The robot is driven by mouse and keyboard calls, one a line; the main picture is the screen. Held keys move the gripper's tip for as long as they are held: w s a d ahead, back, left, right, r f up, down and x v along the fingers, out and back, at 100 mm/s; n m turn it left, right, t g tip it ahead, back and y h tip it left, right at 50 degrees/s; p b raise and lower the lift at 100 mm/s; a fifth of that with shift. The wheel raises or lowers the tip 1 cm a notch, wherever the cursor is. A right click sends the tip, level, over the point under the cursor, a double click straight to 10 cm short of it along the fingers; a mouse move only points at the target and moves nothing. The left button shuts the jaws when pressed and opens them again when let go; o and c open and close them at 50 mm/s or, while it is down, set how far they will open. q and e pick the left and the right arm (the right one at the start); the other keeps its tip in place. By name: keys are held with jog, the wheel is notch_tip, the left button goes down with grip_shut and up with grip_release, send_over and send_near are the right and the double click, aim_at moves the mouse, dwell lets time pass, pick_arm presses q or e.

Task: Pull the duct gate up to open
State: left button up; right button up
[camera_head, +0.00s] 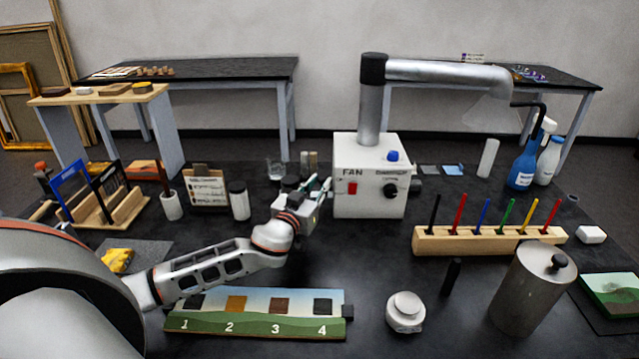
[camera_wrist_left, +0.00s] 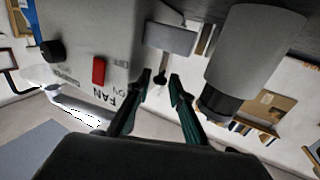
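The white fan box (camera_head: 350,205) stands mid-table with a red switch, a black knob and a blue button on top. It also shows in the left wrist view (camera_wrist_left: 85,35), which is turned over. There, a small grey block (camera_wrist_left: 172,38) with a thin stem and dark knob (camera_wrist_left: 158,84) sits beside the box; it appears to be the duct gate. My left gripper (camera_head: 318,186) is at the box's left side and hides this part in the head view. Its dark green fingers (camera_wrist_left: 160,82) are apart, with the knob between their tips; contact is unclear. My right gripper is not in view.
A metal duct (camera_head: 440,72) rises from the box and bends right. A pale jar (camera_head: 239,202) stands left of my gripper, near it in the wrist view. The numbered board (camera_head: 250,326) lies in front. A pen block (camera_head: 480,240) is at right.

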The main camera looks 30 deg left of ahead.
pick_arm(q)
jog(key=shift+w, duration=0.25)
grip_shut()
